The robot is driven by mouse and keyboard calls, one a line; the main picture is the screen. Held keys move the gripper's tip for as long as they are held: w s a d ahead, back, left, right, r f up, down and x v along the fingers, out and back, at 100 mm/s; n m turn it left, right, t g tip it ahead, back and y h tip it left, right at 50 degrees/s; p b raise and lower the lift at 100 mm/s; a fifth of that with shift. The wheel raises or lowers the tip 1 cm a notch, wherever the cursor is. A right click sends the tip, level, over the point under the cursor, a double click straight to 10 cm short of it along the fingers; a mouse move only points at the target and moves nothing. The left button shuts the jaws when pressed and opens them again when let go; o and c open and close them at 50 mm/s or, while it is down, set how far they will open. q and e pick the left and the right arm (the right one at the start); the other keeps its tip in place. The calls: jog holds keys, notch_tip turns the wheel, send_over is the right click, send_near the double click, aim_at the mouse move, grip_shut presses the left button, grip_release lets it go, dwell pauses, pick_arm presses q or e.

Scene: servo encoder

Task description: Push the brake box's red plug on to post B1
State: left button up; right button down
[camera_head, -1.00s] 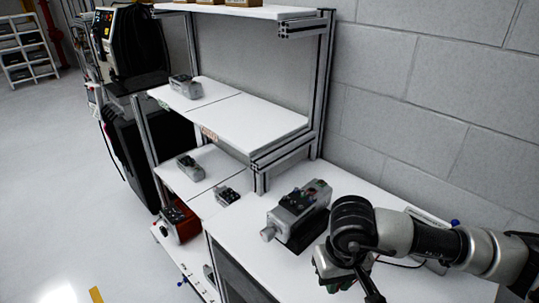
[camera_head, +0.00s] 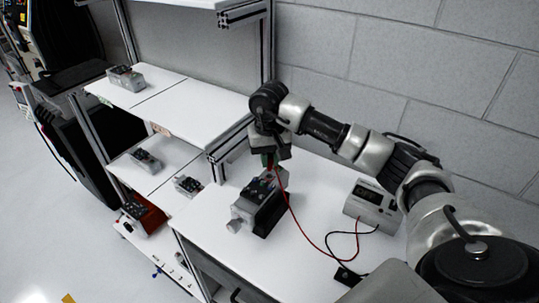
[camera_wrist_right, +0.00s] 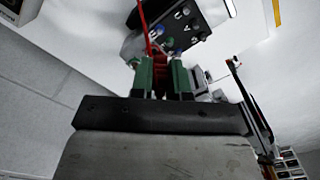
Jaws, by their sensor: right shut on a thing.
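The grey servo motor (camera_head: 250,207) lies on the white bench, with a dark terminal panel (camera_head: 262,186) on top. My right gripper (camera_head: 270,160) is just above this panel, pointing down. In the right wrist view its green fingers (camera_wrist_right: 160,76) are shut on the red plug (camera_wrist_right: 160,70), mostly hidden between them, with its red lead running up. The lettered panel (camera_wrist_right: 182,22) with several coloured posts is just beyond the fingertips. I cannot tell which post is B1, or whether the plug touches one. The brake box (camera_head: 373,204) is a pale box with a dark display. My left gripper is not in view.
The red lead (camera_head: 305,235) loops over the bench from the brake box to my right gripper. A black lead (camera_head: 334,245) runs to a small black piece (camera_head: 348,277) near the front edge. Shelves (camera_head: 200,115) stand left of the motor, and a block wall (camera_head: 400,60) behind.

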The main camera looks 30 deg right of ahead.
aim_at(270, 168)
jog(key=shift+f+b, duration=0.8)
jog(key=shift+f, duration=1.05)
jog(key=shift+f+b, duration=1.15)
jog(key=shift+f, duration=0.15)
jog(key=shift+s+b, duration=0.1)
jog(key=shift+b, duration=0.65)
jog(key=shift+f, duration=0.15)
jog(key=c, duration=1)
grip_release()
